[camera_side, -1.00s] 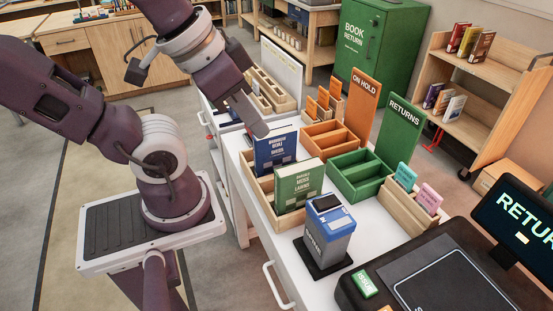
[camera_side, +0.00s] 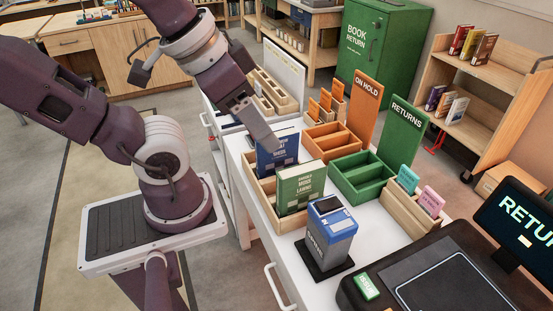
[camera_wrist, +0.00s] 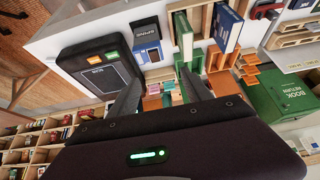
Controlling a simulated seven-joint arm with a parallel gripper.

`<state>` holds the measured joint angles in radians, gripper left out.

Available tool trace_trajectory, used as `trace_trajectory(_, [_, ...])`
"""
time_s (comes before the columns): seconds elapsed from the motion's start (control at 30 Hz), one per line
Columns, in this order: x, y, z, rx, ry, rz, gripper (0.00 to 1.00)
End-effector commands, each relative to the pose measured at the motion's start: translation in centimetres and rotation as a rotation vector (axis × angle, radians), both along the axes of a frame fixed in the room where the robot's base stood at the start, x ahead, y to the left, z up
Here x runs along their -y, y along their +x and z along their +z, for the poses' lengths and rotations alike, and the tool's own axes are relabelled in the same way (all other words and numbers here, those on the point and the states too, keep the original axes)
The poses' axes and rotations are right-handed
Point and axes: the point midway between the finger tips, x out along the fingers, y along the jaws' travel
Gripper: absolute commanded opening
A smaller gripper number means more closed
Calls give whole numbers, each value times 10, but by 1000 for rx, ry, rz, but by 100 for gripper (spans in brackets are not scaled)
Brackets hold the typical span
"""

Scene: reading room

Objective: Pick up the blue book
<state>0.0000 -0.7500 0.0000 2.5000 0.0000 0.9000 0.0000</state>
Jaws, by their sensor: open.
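The blue book (camera_side: 276,160) stands upright in the wooden tray (camera_side: 262,193), behind a green book (camera_side: 301,188). In the side view my gripper (camera_side: 268,141) is at the book's top edge and hides part of its cover. I cannot tell whether it touches the book. In the wrist view the blue book (camera_wrist: 228,28) shows at the top, to the right of the green book (camera_wrist: 183,36). My gripper's fingers (camera_wrist: 160,92) are spread apart with nothing between them there.
A blue and grey box (camera_side: 331,232) stands on a black base in front of the tray. A green RETURNS bin (camera_side: 362,178) and an orange ON HOLD bin (camera_side: 328,138) stand to the right. A dark desk unit (camera_side: 430,285) fills the lower right.

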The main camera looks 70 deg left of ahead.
Motion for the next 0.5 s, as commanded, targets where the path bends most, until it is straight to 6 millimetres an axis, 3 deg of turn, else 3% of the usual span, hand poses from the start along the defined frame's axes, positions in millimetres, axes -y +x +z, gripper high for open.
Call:
trace_trajectory(0.13, [0,1,14,5,0,0,57])
trace_trajectory(0.27, [-3,7,57,-10,9,7,57])
trace_trajectory(0.5, [-61,73,77,-203,84,31,57])
